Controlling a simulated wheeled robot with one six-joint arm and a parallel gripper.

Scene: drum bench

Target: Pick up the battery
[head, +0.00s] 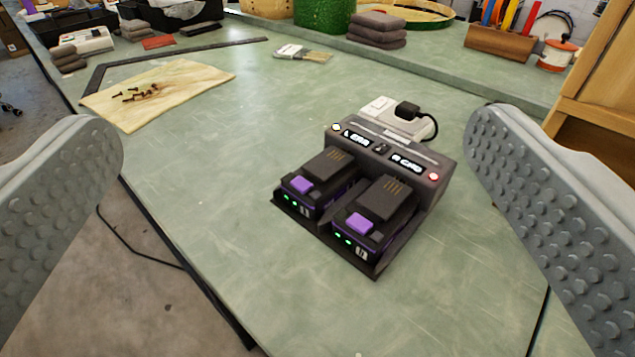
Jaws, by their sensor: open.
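Two black batteries with purple buttons and green lights sit side by side in a dark charger (436,168) on the green bench. The left battery (321,178) and the right battery (374,212) both face toward me. My gripper (295,150) is open and empty, with one grey studded finger at the left edge and the other at the right. The charger and both batteries show between the fingers, farther off and apart from them. Nothing hides the batteries' near ends or tops.
A white power strip (388,118) with a black plug stands behind the charger. A wooden board (190,80) with several screws lies at the upper left. The bench (235,150) around the charger's front and left is clear.

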